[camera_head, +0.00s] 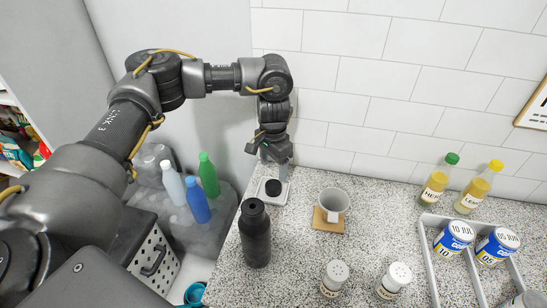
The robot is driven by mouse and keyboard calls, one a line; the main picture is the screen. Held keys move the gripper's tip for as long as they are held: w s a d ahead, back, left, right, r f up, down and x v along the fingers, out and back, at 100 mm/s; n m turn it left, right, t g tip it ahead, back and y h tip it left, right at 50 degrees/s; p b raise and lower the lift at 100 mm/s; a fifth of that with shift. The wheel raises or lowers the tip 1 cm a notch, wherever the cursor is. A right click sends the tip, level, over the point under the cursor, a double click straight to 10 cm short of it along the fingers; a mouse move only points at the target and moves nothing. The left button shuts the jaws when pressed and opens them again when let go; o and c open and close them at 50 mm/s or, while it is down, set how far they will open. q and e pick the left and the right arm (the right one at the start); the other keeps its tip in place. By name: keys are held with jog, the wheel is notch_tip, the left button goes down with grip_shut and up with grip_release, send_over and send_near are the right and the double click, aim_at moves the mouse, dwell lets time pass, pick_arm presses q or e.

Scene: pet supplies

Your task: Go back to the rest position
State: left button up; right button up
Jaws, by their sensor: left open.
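My left arm comes in from the left and bends down over the counter's back left corner. My left gripper (270,160) points down and is open. It is right above a small white square item with a black round top (273,188). I cannot tell whether the fingers touch that item. My right gripper is not in view.
A black bottle (255,235) stands in front of my left gripper. Two shakers (334,277), two labelled bottles (437,185) and a grey tray (437,286) with cans stand farther right. Coloured bottles (208,175) stand at left.

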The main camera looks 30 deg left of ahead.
pick_arm(q)
jog(key=shift+r, duration=1.85)
jog(key=shift+r, duration=0.1)
